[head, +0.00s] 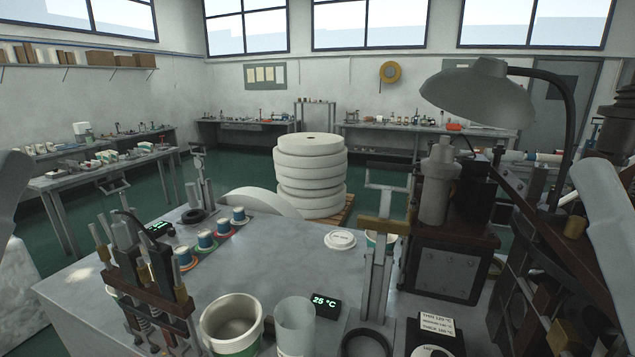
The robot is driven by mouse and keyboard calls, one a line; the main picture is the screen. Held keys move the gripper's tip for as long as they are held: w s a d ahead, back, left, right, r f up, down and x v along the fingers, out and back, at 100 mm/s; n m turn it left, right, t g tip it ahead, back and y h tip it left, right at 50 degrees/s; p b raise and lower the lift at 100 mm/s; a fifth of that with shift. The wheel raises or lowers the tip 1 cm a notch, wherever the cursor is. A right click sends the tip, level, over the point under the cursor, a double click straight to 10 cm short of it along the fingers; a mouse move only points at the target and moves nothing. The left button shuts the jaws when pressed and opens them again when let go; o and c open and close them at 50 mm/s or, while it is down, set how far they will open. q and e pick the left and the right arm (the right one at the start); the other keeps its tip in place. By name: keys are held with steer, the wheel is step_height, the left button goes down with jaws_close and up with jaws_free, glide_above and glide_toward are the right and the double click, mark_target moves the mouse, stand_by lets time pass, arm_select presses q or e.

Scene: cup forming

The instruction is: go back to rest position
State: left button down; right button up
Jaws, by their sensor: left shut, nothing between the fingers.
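A pale link of my right arm is at the right edge; the right gripper itself is not visible. The grey worktable (85,285) fills the foreground. On it stand a white cup with a green band (232,322), a clear grey cup (296,325) and a dark clamp fixture with posts (150,265).
A desk lamp (480,92) leans over the right side. A metal press stand (378,270) is at centre right, beside a 25 °C display (325,306). A stack of white rolls (310,175) stands behind.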

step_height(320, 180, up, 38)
steer(key=p, duration=3.4)
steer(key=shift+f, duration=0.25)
